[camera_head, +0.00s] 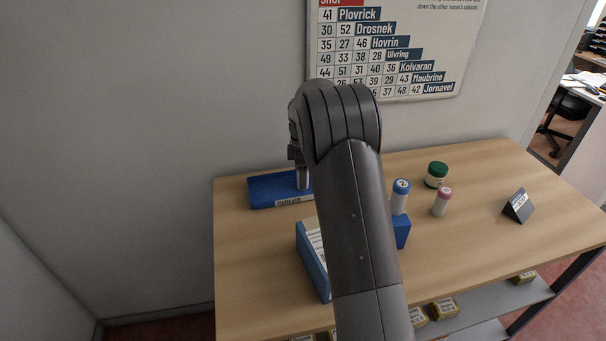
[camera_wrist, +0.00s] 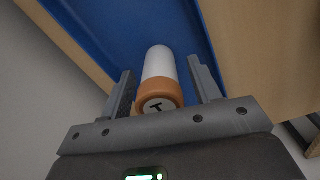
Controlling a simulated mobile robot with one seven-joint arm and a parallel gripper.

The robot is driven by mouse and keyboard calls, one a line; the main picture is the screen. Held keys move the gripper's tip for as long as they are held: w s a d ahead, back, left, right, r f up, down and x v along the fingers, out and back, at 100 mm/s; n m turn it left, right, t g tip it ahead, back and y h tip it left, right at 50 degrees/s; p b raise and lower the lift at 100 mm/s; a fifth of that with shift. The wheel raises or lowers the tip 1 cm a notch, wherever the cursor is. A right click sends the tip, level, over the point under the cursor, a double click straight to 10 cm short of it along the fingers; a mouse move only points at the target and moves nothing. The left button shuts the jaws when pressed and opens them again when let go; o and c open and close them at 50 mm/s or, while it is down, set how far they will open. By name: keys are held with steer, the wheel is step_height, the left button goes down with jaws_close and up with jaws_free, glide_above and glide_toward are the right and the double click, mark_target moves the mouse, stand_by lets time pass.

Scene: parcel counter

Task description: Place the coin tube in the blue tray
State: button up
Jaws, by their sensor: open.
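A white tube with an orange cap (camera_wrist: 160,93) is between the fingers of my gripper (camera_wrist: 160,78) in the wrist view, its cap towards the camera. A dark mark shows on the cap end. My gripper is open, with a gap beside the tube. The blue tray (camera_wrist: 95,20) lies beyond the tube, which appears within the tray's outline; whether its base touches the floor is hidden. In the head view, the labelled blue tray (camera_head: 268,190) is at the back left of the table. My gripper (camera_head: 301,170) is over its right end, partly hidden by my arm.
A second blue container (camera_head: 311,262) stands nearer, partly behind my arm. A blue-capped tube (camera_head: 400,197), a pink-capped tube (camera_head: 441,202) and a green-lidded jar (camera_head: 436,175) stand to the right. A small dark sign (camera_head: 518,206) stands farther right. The table's (camera_head: 470,235) right front is clear.

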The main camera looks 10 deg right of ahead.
step_height(320, 180, up, 12)
steer(key=shift+r, duration=0.1)
steer(key=s+a+r+m+t, duration=0.1)
steer(key=s+r+m, duration=0.35)
steer(key=s, duration=0.55)
steer(key=s+a+r+m+t, duration=0.1)
steer(key=s+r+m+t, duration=0.15)
steer(key=s+r, duration=0.5)
steer(key=s+f+m+t, duration=0.1)
steer(key=s+f+m, duration=0.2)
steer(key=s, duration=0.8)
steer(key=s+a+f+m+t, duration=0.1)
steer(key=s+f+m, duration=0.2)
steer(key=s, duration=0.9)
steer(key=shift+m, duration=1.2)
